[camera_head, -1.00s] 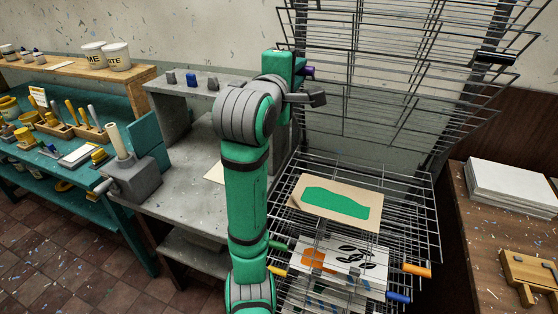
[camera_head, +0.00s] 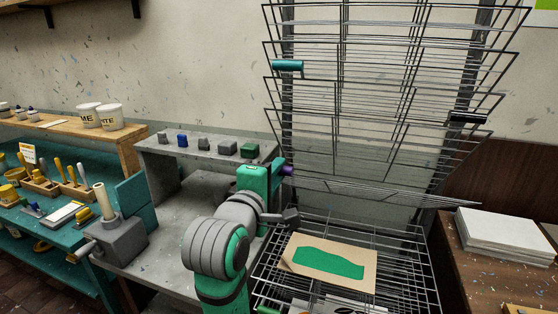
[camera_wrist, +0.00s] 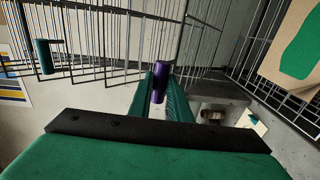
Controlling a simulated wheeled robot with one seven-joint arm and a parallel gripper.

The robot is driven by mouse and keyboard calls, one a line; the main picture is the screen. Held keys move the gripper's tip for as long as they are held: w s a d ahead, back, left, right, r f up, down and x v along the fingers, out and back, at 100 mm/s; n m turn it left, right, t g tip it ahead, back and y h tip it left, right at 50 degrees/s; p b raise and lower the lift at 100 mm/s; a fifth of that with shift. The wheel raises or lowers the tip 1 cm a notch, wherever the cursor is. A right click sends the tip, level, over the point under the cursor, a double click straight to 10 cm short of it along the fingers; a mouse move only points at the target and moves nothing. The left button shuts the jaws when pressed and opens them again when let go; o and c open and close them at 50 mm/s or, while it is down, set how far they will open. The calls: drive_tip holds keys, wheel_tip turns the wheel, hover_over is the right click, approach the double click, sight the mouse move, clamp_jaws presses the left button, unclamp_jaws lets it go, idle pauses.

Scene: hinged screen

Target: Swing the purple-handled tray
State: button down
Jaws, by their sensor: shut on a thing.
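My gripper (camera_head: 282,174) is at the left front of the wire rack, above the lower trays. It is shut on the purple handle (camera_head: 288,170). In the wrist view the purple handle (camera_wrist: 160,78) stands between the two green fingers (camera_wrist: 160,90). The purple-handled tray (camera_head: 375,190) is a wire grid that reaches right from the handle. It looks nearly edge-on in the head view, below the raised trays and above the lowered ones.
Raised trays stand above, one with a teal handle (camera_head: 288,66) and one with a black handle (camera_head: 467,118). A card with a green print (camera_head: 330,262) lies on a lowered tray. A grey bench (camera_head: 180,215) is left; a paper stack (camera_head: 505,235) is right.

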drive_tip(key=shift+s+a+f, duration=0.15)
drive_tip(key=shift+s+f, duration=0.25)
drive_tip(key=shift+f, duration=0.15)
drive_tip(key=s+a+f, duration=0.1)
drive_tip(key=s+f, duration=0.3)
drive_tip(key=f, duration=0.4)
drive_tip(key=shift+s+a+f, duration=0.2)
drive_tip(key=shift+f, duration=0.2)
drive_tip(key=c, duration=1.6)
unclamp_jaws()
drive_tip(key=shift+r, duration=0.1)
drive_tip(key=shift+o, duration=0.2)
drive_tip(key=shift+s+a, duration=0.1)
